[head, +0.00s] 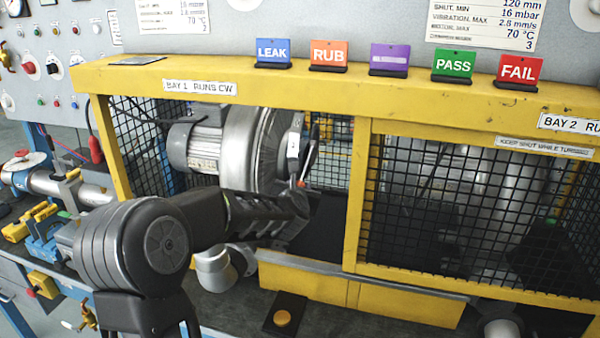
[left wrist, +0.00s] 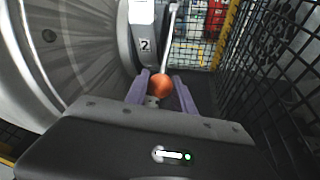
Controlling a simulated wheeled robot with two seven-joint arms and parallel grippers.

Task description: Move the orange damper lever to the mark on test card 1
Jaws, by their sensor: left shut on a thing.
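The orange damper lever has a round orange knob (left wrist: 161,85) on a pale rod (left wrist: 170,35). The knob sits between the two purple fingers of my left gripper (left wrist: 161,92), which is shut on it. In the head view my left gripper (head: 301,190) reaches into the open bay 1 at the right side of the blower (head: 248,145), mostly hiding the knob. A white plate marked 2 (left wrist: 145,45) is just left of the rod. My right gripper is not in view.
The yellow bay frame (head: 363,180) and black mesh (head: 470,200) stand close to the right of my left gripper. Several coloured signs, such as the LEAK sign (head: 273,52), line the top beam. An orange button (head: 283,318) is on the bench in front.

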